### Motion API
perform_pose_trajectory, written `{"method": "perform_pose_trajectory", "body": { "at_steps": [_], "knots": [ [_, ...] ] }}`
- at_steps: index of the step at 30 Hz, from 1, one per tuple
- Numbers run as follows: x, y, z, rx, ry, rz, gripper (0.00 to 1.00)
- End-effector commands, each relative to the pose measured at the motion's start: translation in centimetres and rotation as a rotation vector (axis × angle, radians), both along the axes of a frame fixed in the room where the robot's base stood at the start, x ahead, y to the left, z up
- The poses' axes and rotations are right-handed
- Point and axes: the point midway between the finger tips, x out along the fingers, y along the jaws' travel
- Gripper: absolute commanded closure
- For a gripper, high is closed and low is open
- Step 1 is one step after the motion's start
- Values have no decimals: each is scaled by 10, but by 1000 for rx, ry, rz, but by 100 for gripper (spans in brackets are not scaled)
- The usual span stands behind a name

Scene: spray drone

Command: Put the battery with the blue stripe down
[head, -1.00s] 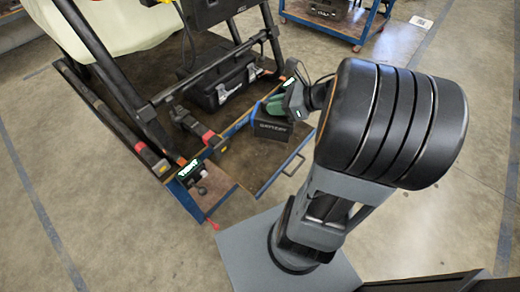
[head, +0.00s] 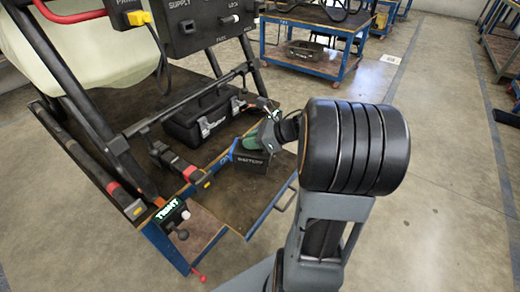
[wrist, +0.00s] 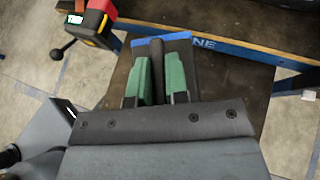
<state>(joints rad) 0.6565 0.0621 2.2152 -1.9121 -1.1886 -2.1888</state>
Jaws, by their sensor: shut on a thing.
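The battery with the blue stripe (head: 250,160) is a dark box with white lettering and a blue strip at its left edge. It is at the sliding tray (head: 248,210) of the blue-framed rack. I cannot tell whether it rests on the tray or hangs just above it. My gripper (head: 268,138), with green fingers, is over its top. In the wrist view, my gripper (wrist: 158,78) is shut on the battery's dark handle (wrist: 156,62), and the blue stripe (wrist: 165,40) shows beyond the fingertips. My gripper hides much of the battery's top.
A black case (head: 203,120) stands behind the battery on the rack. Red-and-black clamps (head: 180,165) and a device with a lit green label (head: 170,212) are to its left. Black frame posts rise at the left. A blue table (head: 310,45) stands farther back; open floor lies to the right.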

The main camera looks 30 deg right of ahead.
Motion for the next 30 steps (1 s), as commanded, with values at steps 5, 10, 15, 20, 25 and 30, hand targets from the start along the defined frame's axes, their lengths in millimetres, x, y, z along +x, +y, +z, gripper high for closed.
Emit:
{"method": "perform_pose_trajectory", "body": {
  "at_steps": [5,10,15,20,25,30],
  "knots": [
    [21,0,-28,2,0,0,100],
    [32,0,-41,1,-1,0,100],
    [37,-1,-45,0,-3,-1,100],
    [40,-1,-50,1,-2,-1,100],
    [45,0,-67,3,0,0,100],
    [45,-1,-85,1,-1,0,100]
  ]
}}
